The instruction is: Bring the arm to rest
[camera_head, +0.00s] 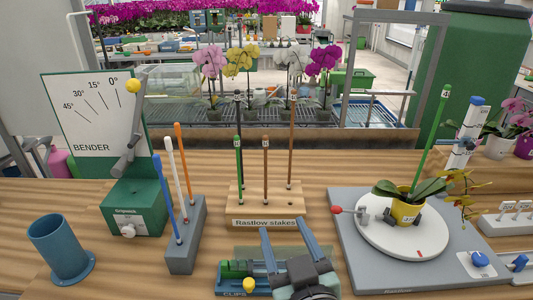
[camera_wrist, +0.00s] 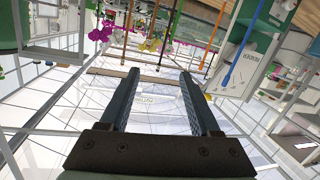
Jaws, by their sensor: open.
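My gripper (camera_head: 286,247) is in the lower middle of the head view, above the clips tray (camera_head: 235,293). Its two blue-grey fingers are apart, with nothing seen between them. In the wrist view the fingers of my gripper (camera_wrist: 160,95) are also spread and empty. The wrist view looks tilted, with stakes and orchids at its top edge. The rest of my arm is mostly out of view.
The stake rack (camera_head: 266,223) stands behind my gripper. The grey holder (camera_head: 187,240) with coloured rods, the bender (camera_head: 135,208) and a blue cup (camera_head: 60,248) are left. The turntable (camera_head: 390,244) with a yellow pot (camera_head: 407,211) is right.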

